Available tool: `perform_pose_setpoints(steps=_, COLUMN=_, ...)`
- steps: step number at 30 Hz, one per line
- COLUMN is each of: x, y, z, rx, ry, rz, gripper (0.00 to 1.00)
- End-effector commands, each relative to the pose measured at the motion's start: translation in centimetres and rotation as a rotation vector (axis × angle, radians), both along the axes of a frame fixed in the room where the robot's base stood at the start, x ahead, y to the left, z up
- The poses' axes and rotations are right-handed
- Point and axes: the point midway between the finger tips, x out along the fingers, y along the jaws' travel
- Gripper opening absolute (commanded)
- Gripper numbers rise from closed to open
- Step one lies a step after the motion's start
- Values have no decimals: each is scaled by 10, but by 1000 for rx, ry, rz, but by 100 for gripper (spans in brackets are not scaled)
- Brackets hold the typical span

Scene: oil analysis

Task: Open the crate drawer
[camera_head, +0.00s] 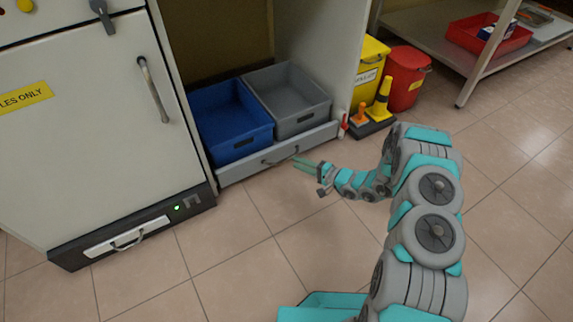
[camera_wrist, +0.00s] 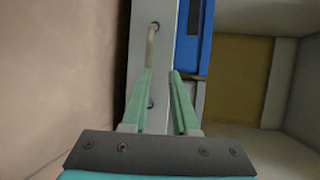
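The crate drawer (camera_head: 238,170) is a low grey drawer at the bottom of the open cabinet; its front looks about flush with the cabinet. A blue crate (camera_head: 236,147) and a grey crate (camera_head: 303,118) sit on it. A curved metal handle (camera_head: 281,156) is on its front. My gripper (camera_head: 300,162) is just in front of the drawer, near the right part of the handle. In the wrist view the handle (camera_wrist: 152,45) lies ahead of the fingertips (camera_wrist: 160,72), which are apart with nothing clearly held. Part of the handle is hidden by the left finger.
A white cabinet door (camera_head: 80,110) stands at left, with a dark base and another handle (camera_head: 128,238) below it. Yellow (camera_head: 368,75) and red (camera_head: 405,80) bins and a small yellow cone (camera_head: 380,98) stand right of the drawer. The tiled floor in front is clear.

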Motion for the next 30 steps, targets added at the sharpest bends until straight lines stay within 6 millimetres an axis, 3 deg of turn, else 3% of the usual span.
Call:
perform_pose_setpoints(steps=3, x=3, y=-5, z=-17, rx=-4, ry=-3, rz=-33, gripper=27)
perform_pose_setpoints(steps=7, x=7, y=-3, z=-22, rx=-7, ry=-6, rz=-42, gripper=27)
perform_pose_setpoints(steps=21, x=40, y=50, z=-34, rx=-6, ry=-6, rz=-39, gripper=27)
perform_pose_setpoints(steps=30, x=46, y=57, z=-34, rx=-6, ry=-5, rz=-41, gripper=27)
